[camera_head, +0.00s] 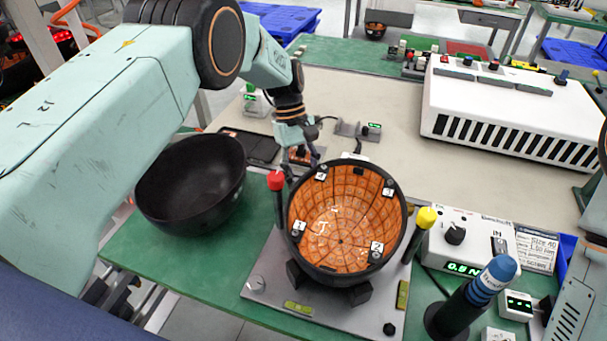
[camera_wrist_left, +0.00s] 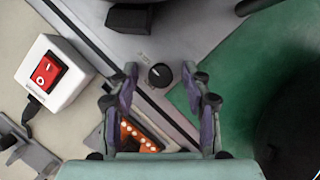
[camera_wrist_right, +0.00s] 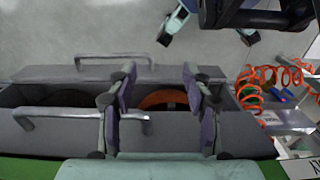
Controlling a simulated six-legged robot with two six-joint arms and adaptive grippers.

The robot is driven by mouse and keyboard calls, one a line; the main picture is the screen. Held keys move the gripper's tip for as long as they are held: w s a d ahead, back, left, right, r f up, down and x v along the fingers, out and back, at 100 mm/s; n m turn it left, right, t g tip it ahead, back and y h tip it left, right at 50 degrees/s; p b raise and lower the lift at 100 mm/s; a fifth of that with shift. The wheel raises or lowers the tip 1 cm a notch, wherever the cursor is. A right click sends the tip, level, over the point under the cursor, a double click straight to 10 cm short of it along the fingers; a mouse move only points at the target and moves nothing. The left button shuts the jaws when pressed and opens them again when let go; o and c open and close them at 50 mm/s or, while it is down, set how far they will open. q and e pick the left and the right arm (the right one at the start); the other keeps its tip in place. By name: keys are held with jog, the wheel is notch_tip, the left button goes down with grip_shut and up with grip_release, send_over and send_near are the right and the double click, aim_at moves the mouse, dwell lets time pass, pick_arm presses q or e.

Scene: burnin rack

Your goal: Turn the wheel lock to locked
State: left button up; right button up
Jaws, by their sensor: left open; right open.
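A small black round knob (camera_wrist_left: 160,75) with a pale pointer mark sits on the grey plate, beside a tiny label I cannot read. No part is clearly marked as the wheel lock, so I cannot tell if this knob is it. My left gripper (camera_wrist_left: 161,88) is open above the plate, with the knob between its fingertips in the picture; contact is not visible. In the head view my left gripper (camera_head: 300,152) is behind the orange-lined bowl (camera_head: 345,222). My right gripper (camera_wrist_right: 159,82) is open and empty over a grey drawer (camera_wrist_right: 60,120).
A black bowl (camera_head: 190,180) stands on the green mat at left. Red-topped (camera_head: 276,182) and yellow-topped (camera_head: 427,218) posts flank the orange-lined bowl. A blue-topped tool (camera_head: 480,290) stands front right. A white box with a red switch (camera_wrist_left: 48,76) is near the left gripper.

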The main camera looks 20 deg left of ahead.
pick_arm(q)
jog(key=shift+w+a, duration=0.1)
jog(key=shift+a+r, duration=0.1)
jog(key=shift+r, duration=0.05)
jog(key=v, duration=1.1)
jog(key=shift+r, duration=0.3)
jog(key=shift+w, duration=0.1)
